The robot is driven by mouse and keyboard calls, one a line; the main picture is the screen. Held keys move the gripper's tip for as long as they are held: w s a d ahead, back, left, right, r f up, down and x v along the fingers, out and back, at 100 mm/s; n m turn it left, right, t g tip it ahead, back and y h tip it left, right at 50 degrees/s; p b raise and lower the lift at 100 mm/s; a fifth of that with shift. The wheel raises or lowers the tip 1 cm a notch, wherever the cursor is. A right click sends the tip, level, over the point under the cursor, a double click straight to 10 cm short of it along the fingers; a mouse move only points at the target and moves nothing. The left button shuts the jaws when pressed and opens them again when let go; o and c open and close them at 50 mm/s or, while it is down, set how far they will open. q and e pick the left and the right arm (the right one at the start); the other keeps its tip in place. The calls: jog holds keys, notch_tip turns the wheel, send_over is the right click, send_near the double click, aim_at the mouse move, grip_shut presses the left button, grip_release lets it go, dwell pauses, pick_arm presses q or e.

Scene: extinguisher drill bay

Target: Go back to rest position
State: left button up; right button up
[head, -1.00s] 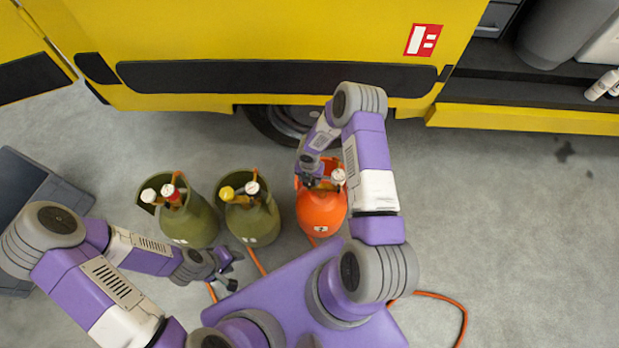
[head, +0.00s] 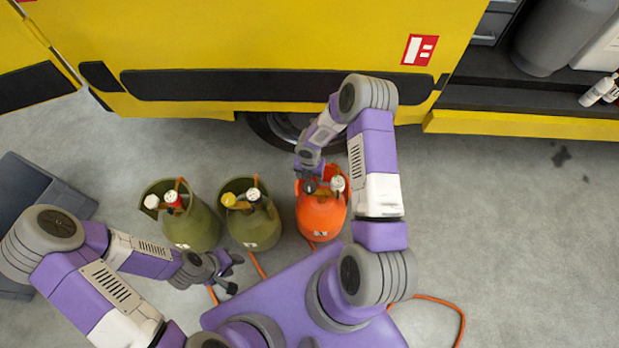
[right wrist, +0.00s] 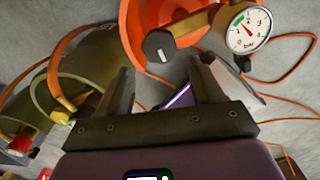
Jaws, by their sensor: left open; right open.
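The orange cylinder (head: 321,217) stands upright on the floor, with a black knob and a white-faced gauge on top. My right gripper (head: 309,176) is at its top in the head view, its jaws partly hidden. In the right wrist view my right gripper (right wrist: 163,88) is open with nothing between its fingers. The black knob (right wrist: 158,46) is just beyond the fingertips, and the gauge (right wrist: 249,30) is to the right. My left gripper (head: 235,272) is open and empty, low in front of the green cylinders.
Two olive-green cylinders, a left one (head: 193,228) and a middle one (head: 255,226), stand left of the orange one. A yellow vehicle (head: 270,40) is behind. A dark grey bin (head: 55,188) sits at the left. Orange hoses (head: 455,305) lie on the floor. The right floor is clear.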

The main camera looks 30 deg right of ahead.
jog(key=shift+r, duration=0.1)
dwell(0.5)
jog(key=s+a+r+m+y+p, duration=0.1)
jog(key=s+a+r+m+y, duration=0.1)
jog(key=s+a+m, duration=0.6)
jog(key=s+a+r+m+y+p, duration=0.2)
jog(key=s+a+r+m, duration=0.3)
jog(key=m, duration=1.6)
jog(key=s+a, duration=0.3)
jog(key=shift+r+m+t, duration=0.3)
jog(key=shift+m, duration=0.1)
